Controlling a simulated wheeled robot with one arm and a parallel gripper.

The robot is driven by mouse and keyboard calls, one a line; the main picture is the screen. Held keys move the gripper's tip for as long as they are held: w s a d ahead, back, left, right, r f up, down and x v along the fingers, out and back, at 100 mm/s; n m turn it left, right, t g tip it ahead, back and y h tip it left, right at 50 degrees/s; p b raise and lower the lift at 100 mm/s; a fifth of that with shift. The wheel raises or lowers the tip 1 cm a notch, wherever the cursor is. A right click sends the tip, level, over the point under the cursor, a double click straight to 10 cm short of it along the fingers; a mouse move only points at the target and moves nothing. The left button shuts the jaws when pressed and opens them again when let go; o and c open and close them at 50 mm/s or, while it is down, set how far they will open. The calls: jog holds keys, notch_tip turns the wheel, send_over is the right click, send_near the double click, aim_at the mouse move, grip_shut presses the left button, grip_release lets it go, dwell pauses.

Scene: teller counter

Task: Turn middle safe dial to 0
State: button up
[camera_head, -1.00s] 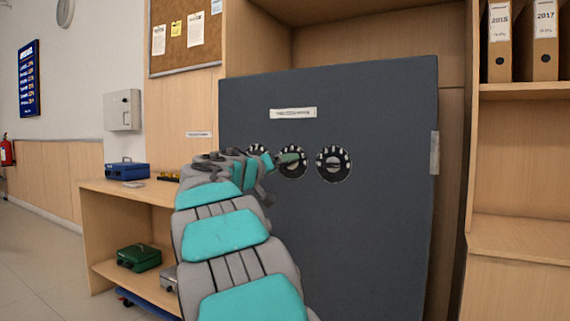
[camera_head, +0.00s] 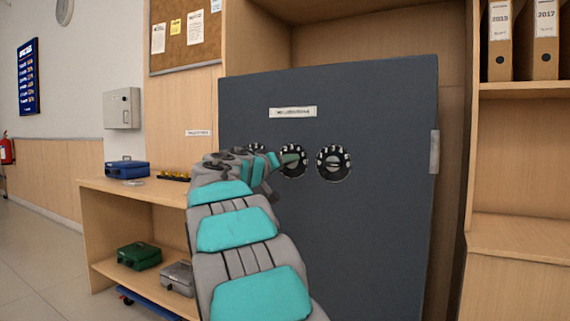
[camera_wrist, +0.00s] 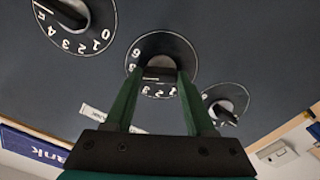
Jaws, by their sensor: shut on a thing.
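The middle safe dial (camera_head: 294,160) is a black round dial with white digits on the dark grey safe door (camera_head: 350,240). My gripper (camera_head: 284,160) reaches it from the left. In the wrist view, my gripper's green fingers (camera_wrist: 155,78) are shut on the knob of the middle dial (camera_wrist: 174,42), one finger on each side. Several digits show around its rim, upside down; the fingers cover part of the ring. I cannot tell which digit the knob points to.
The right dial (camera_head: 334,162) is close beside the middle one; the left dial (camera_head: 256,149) is partly hidden behind my arm. A white label (camera_head: 293,112) is above the dials. A wooden shelf (camera_head: 140,190) with cash boxes stands left; binders (camera_head: 545,40) stand upper right.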

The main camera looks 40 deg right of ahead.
grip_shut()
jog(key=shift+n, duration=0.4)
jog(key=n+p, duration=0.5)
jog(key=n, duration=0.9)
jog(key=n+p, duration=0.5)
jog(key=n, duration=1)
jog(key=shift+w+f+p, duration=0.15)
jog(key=shift+w+p, duration=0.05)
jog(key=shift+p, duration=0.1)
